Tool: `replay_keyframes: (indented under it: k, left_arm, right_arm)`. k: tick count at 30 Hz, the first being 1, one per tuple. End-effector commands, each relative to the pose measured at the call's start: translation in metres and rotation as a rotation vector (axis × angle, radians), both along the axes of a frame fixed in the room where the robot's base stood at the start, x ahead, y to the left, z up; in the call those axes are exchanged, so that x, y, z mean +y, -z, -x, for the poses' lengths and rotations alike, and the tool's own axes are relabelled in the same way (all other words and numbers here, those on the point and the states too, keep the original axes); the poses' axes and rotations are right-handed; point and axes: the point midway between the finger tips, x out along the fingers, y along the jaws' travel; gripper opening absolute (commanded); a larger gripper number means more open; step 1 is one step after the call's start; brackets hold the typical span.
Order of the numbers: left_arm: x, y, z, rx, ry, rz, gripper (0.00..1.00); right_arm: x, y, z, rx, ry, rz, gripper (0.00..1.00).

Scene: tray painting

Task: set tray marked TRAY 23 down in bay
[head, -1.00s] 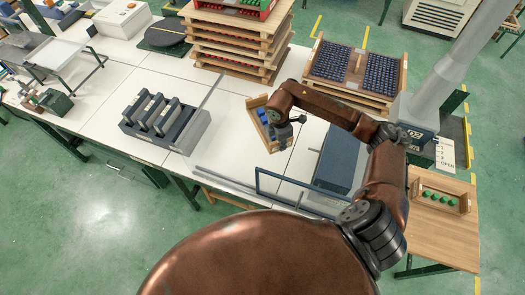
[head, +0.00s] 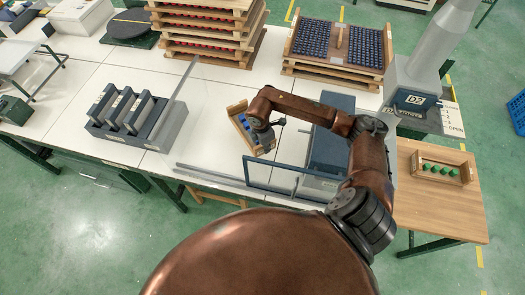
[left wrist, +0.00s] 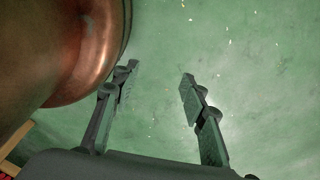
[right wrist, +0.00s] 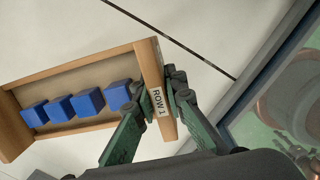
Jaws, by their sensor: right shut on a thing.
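My right gripper (head: 264,137) is shut on the end wall of a small wooden tray (head: 239,131), above the white table's front half. In the right wrist view the fingers (right wrist: 155,82) pinch the end wall of this tray (right wrist: 70,66), beside a label reading ROW 1. Several blue cubes (right wrist: 90,99) sit in a line inside it. No TRAY 23 marking is legible, and I cannot tell whether the tray touches the table. No marked bay is clear to me. My left gripper (left wrist: 158,75) is open and empty over the green floor.
A dark slotted rack (head: 128,115) stands left of the held tray. A blue-grey box (head: 330,140) and an upright frame (head: 280,175) stand to its right. Stacked trays (head: 205,45) and blue-filled trays (head: 335,45) are behind. A tray with green pieces (head: 443,172) lies on a side table (head: 440,215).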

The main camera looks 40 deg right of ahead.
Motion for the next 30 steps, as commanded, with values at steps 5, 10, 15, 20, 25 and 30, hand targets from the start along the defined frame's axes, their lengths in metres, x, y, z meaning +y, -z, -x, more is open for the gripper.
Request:
replay_keyframes:
  k: [5, 10, 15, 20, 25, 30]
  left_arm:
    - [0.0, 0.0, -0.006, -0.007, 0.002, 0.0, 0.4]
    - [0.0, 0.0, -0.012, -0.014, 0.003, 0.001, 0.4]
    - [0.0, 0.0, -0.013, -0.015, 0.003, 0.001, 0.4]
    - [0.0, 0.0, -0.012, -0.015, 0.003, 0.001, 0.4]
    - [0.0, 0.002, -0.011, -0.014, 0.003, 0.001, 0.4]
    - [0.0, 0.001, -0.01, -0.013, 0.003, 0.0, 0.4]
  right_arm:
    - [0.0, 0.023, 0.0, 0.0, 0.0, 0.0, 0.0]
    - [0.001, 0.044, 0.0, 0.001, 0.0, -0.001, 0.0]
    - [0.0, 0.059, 0.0, -0.001, 0.0, 0.001, 0.0]
    - [0.0, 0.058, 0.0, -0.002, -0.001, 0.001, 0.0]
    - [0.0, 0.062, 0.0, 0.0, -0.001, 0.001, 0.12]
    - [0.0, 0.061, 0.0, 0.0, -0.001, 0.001, 0.24]
